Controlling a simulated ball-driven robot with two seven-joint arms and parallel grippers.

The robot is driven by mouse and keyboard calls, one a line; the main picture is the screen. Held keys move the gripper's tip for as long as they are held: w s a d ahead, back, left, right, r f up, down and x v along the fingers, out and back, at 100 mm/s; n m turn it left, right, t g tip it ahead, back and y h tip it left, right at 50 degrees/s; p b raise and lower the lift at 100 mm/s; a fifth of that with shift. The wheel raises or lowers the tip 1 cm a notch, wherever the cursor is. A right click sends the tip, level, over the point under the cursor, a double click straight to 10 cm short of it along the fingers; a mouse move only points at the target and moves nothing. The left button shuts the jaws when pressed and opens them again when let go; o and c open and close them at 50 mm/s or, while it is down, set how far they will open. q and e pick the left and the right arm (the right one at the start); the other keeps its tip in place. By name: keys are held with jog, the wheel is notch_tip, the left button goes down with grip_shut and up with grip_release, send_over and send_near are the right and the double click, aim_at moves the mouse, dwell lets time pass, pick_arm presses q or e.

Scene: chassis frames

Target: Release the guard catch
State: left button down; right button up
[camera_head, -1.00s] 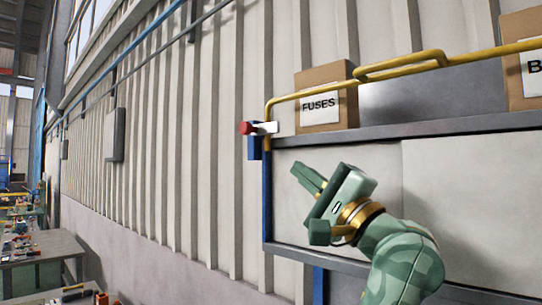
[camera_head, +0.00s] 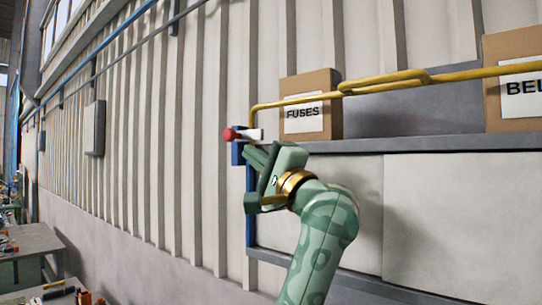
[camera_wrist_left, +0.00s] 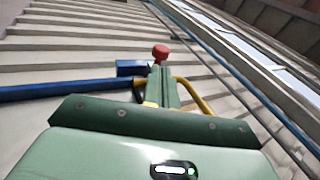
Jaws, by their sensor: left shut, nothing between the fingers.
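The guard catch is a white lever (camera_head: 252,135) with a red knob (camera_head: 229,135), on a blue block (camera_head: 238,153) at the left end of the shelf. The yellow guard rail (camera_head: 300,98) bends down to it. My left gripper (camera_head: 250,153) is shut and empty, with its fingertips just below and in front of the lever; I cannot tell if they touch. In the left wrist view the red knob (camera_wrist_left: 160,51) shows just beyond the fingertips (camera_wrist_left: 160,72), which hide most of the lever. The blue block (camera_wrist_left: 132,68) is left of them. My right gripper is not in view.
A box marked FUSES (camera_head: 304,115) stands on the grey shelf (camera_head: 375,143) behind the rail. Another box (camera_head: 515,95) stands farther right. A grey wall box (camera_head: 95,128) and workbenches (camera_head: 30,243) are at the left. The space before the corrugated wall left of the catch is clear.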

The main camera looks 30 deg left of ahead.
aim_at(231, 139)
pick_arm(q)
jog(key=p+x, duration=0.2)
jog(key=x, duration=0.3)
jog(key=shift+a, duration=0.1)
jog(key=shift+a, duration=0.25)
jog(key=a, duration=0.3)
jog(key=a+b, duration=0.1)
jog(key=a, duration=0.1)
jog(key=shift+w+a+r, duration=0.1)
jog(key=shift+w+a, duration=0.1)
jog(key=shift+a, duration=0.2)
jog(key=shift+b, duration=0.3)
